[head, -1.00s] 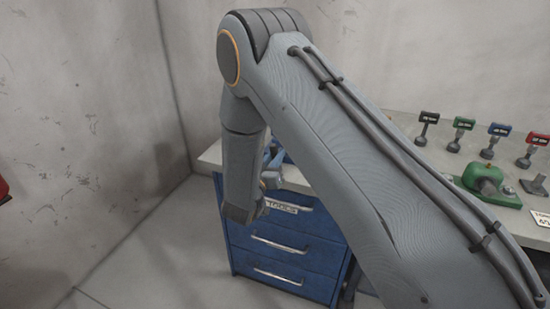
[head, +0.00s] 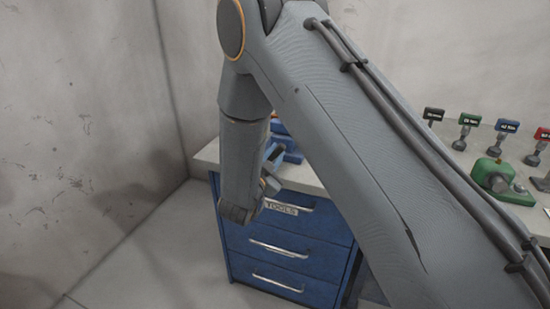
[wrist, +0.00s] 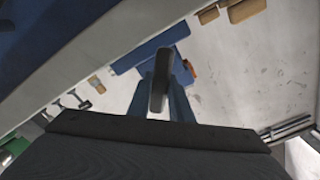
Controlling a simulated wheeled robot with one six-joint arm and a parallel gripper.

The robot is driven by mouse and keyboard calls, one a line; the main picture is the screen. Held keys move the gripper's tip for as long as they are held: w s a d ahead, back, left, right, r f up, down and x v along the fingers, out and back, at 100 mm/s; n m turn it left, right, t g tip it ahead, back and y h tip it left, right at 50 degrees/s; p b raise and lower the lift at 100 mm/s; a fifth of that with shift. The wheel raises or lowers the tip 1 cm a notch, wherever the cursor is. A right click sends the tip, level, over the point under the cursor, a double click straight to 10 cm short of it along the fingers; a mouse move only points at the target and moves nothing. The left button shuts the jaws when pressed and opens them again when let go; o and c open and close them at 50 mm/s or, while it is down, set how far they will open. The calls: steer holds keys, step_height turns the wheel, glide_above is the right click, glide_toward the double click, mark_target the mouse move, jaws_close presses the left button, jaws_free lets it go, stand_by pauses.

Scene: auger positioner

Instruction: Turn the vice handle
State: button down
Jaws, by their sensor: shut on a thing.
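The blue vice (head: 290,148) sits on the near left corner of the bench, above the drawers, and is partly hidden behind my arm in the head view. In the wrist view, a dark grey bar (wrist: 158,82), which looks like the vice handle, lies between the two blue-grey fingers of my gripper (wrist: 164,95). My gripper is shut on it. In the head view my gripper (head: 270,170) is at the vice's front, above the top drawer, mostly hidden by my wrist. The grip on the handle cannot be made out there.
A blue drawer cabinet (head: 285,245) labelled TOOLS stands under the bench, with several metal pulls. A green device (head: 492,176) and several coloured tagged pieces stand on the bench at right. My upper arm hides the bench's middle. Floor is clear left of the cabinet, before the wall.

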steer(key=shift+m+b, duration=0.6)
steer(key=shift+m, duration=0.5)
steer(key=c, duration=1.6)
jaws_free()
steer(key=shift+s, duration=0.15)
steer(key=b+v, duration=0.1)
steer(key=v, duration=0.6)
steer(key=shift+s+a+b, duration=0.1)
steer(key=shift+s+b, duration=0.2)
steer(key=shift+b, duration=0.1)
